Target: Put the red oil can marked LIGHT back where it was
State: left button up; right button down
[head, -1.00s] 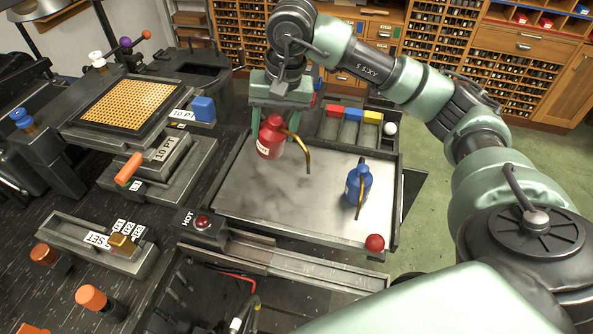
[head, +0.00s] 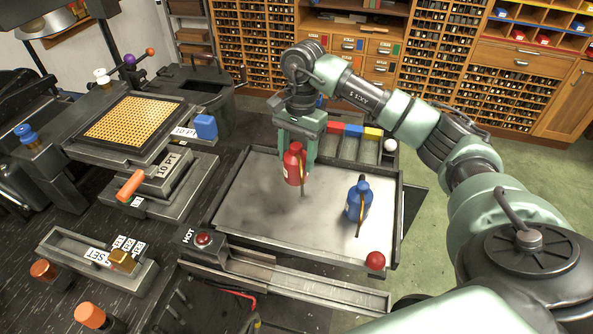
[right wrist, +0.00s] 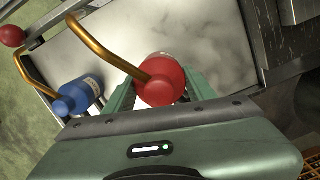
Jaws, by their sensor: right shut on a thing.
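The red oil can (head: 294,165) with a brass spout is upright over the back middle of the grey metal tray (head: 250,205). My right gripper (head: 297,145) is shut on it from behind. The can also shows between the fingers in the right wrist view (right wrist: 162,78). Its label is mostly turned away, so I cannot read it. I cannot tell whether its base touches the tray. A blue oil can (head: 358,202) with a brass spout stands on the tray to the right, apart from the red can; the wrist view shows it too (right wrist: 80,97). My left gripper is not in view.
Red, blue and yellow blocks (head: 353,130) line the compartments at the tray's back, beside a white ball (head: 390,146). A red ball (head: 375,261) sits at the front right corner. A HOT box with a red button (head: 204,239) is at the front left. The tray's left side is bare.

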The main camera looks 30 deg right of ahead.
aim_at(296, 174)
notch_tip(296, 174, down, 2)
jog(key=shift+f, duration=0.2)
notch_tip(296, 174, down, 3)
jog(key=shift+f+p, duration=0.15)
jog(key=shift+p, duration=0.45)
jog(key=shift+f, duration=0.3)
jog(key=shift+f, duration=0.1)
jog(key=c, duration=0.5)
grip_release()
